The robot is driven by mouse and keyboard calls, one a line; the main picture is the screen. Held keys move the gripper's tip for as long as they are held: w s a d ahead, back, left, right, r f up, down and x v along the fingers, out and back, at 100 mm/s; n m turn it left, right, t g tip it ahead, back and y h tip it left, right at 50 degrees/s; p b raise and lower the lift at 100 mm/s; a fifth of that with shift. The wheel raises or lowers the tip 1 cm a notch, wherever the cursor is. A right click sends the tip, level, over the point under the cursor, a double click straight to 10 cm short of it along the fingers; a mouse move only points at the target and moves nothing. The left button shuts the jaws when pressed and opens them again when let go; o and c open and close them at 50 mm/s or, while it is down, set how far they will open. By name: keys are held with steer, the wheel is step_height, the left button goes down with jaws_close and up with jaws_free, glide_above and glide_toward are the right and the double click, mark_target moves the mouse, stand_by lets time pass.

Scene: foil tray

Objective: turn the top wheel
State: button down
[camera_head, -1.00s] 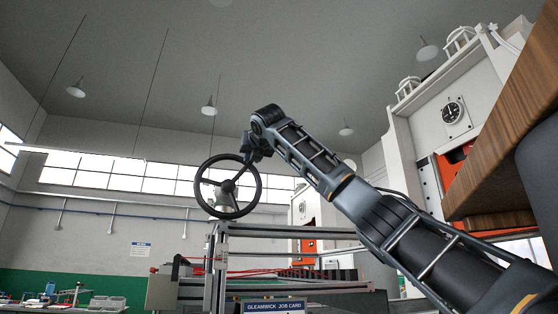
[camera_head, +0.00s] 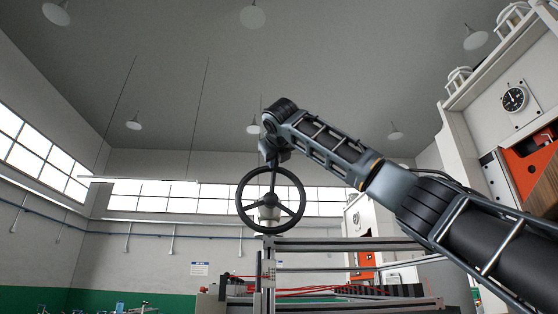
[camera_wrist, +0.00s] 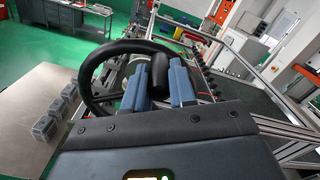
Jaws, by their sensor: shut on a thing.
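The top wheel is a black handwheel with three spokes (camera_head: 240,200), standing upright above a metal frame in the head view. My gripper (camera_head: 271,163) is at the top of the wheel, where one spoke points up. In the wrist view, the wheel's rim (camera_wrist: 92,75) curves away to the left. My gripper's two blue-grey fingers (camera_wrist: 159,66) are shut on a thick black part of the wheel. Whether that part is rim or spoke is hard to tell.
The aluminium frame (camera_head: 345,244) carries red cables below the wheel. A white machine with a dial (camera_head: 514,99) stands at the right. In the wrist view, a pale table (camera_wrist: 35,100) with small grey blocks (camera_wrist: 45,128) lies at the left.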

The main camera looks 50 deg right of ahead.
steer(key=shift+w+f, duration=0.15)
steer(key=shift+f, duration=0.05)
steer(key=c, duration=1.1)
jaws_free()
steer(key=shift+a, duration=0.15)
steer(key=shift+c, duration=0.2)
steer(key=shift+o, duration=1.1)
steer(key=shift+r, duration=0.1)
